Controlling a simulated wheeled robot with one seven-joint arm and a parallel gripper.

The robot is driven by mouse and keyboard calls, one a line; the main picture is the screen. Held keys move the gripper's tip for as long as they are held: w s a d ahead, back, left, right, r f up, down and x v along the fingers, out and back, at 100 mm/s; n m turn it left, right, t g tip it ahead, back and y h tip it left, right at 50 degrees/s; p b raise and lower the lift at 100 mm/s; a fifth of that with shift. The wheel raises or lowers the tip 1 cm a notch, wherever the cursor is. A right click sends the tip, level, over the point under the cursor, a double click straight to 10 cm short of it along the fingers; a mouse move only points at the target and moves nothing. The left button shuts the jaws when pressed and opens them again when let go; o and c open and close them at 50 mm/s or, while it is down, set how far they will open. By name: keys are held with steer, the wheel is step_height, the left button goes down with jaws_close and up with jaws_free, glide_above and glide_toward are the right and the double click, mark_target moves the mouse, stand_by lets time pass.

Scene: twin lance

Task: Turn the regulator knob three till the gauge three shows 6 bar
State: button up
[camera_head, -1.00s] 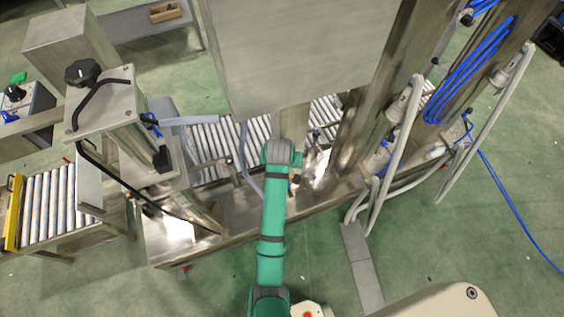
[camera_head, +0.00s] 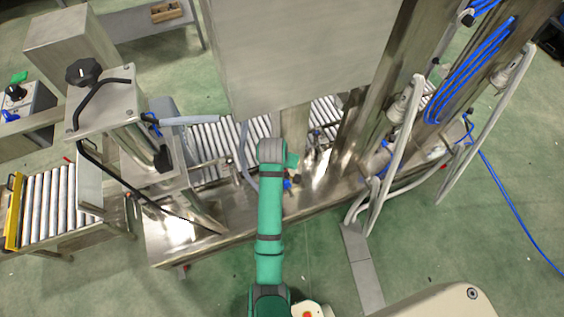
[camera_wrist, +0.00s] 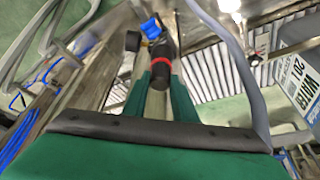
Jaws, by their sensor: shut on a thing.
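In the wrist view a black regulator knob with a red ring (camera_wrist: 161,68) stands between the two green fingers of my gripper (camera_wrist: 160,82). The fingers are shut on the knob. Just beyond it are a blue fitting (camera_wrist: 151,28) and a small round black part (camera_wrist: 132,41), perhaps a gauge seen from the side or back. No dial face or pressure reading is visible. I cannot tell the knob's number.
A large steel panel (camera_head: 300,50) hangs over the steel bench (camera_head: 330,195) and a roller conveyor (camera_head: 210,145). Grey hoses (camera_head: 397,140) and blue tubing (camera_head: 465,75) are on the right. A grey hose (camera_wrist: 235,55) passes close to my gripper. A water container (camera_wrist: 300,85) is at right.

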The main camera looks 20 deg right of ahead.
steer(key=o, duration=1)
steer(key=shift+o, duration=0.2)
steer(key=v, duration=1)
steer(key=shift+r, duration=0.4)
steer(key=shift+s, duration=0.1)
